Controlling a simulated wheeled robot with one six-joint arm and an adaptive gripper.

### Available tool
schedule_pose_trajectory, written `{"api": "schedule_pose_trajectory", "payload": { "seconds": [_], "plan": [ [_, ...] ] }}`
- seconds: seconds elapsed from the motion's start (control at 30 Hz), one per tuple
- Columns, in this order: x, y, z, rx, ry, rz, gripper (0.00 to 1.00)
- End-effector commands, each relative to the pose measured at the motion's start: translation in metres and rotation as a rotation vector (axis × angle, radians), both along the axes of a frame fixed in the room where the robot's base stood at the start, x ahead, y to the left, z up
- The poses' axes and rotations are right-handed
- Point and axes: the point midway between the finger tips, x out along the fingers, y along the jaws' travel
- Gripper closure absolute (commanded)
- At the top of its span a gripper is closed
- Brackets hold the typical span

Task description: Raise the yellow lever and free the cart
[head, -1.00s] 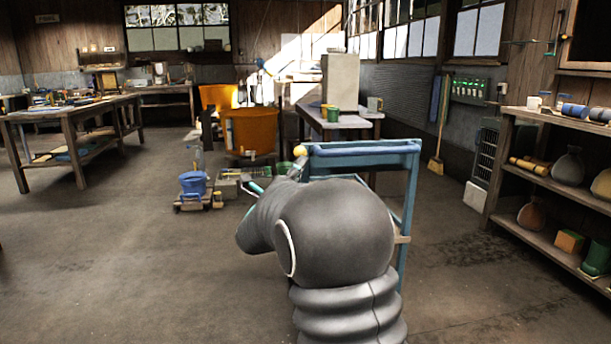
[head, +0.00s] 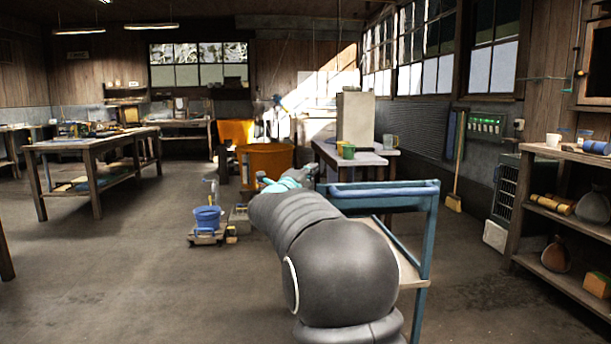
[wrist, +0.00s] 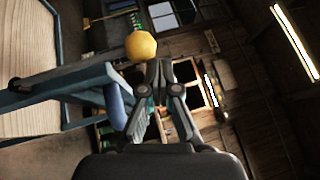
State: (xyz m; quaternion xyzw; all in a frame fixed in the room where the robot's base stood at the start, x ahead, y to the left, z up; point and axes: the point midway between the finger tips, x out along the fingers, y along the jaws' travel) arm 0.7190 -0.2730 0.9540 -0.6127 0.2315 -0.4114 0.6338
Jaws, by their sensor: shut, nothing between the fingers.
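The yellow ball knob of the lever (wrist: 141,47) shows in the wrist view, just above and beside the tips of my gripper (wrist: 160,70). My gripper is shut and empty; I cannot tell whether its fingers touch the knob. The cart's blue frame (wrist: 68,80) and pale wooden shelf (wrist: 25,85) fill the left of the wrist view. In the head view the blue cart (head: 431,230) stands to the right of my arm, which hides its left part.
A table (head: 388,155) with a grey block, mugs and an orange bin (head: 268,162) stand behind the cart. A low trolley with a blue bucket (head: 207,219) is left of my arm. Shelving (head: 560,214) lines the right.

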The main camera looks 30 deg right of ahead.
Motion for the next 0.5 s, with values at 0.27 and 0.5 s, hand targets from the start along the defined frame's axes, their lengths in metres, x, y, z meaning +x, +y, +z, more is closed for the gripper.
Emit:
{"api": "schedule_pose_trajectory", "payload": {
  "seconds": [0.27,0.5],
  "plan": [
    [0.0046,-0.0022,0.0016,0.001,-0.001,0.000,1.00],
    [0.0048,-0.0025,0.0018,-0.001,-0.001,0.000,1.00]
  ]
}}
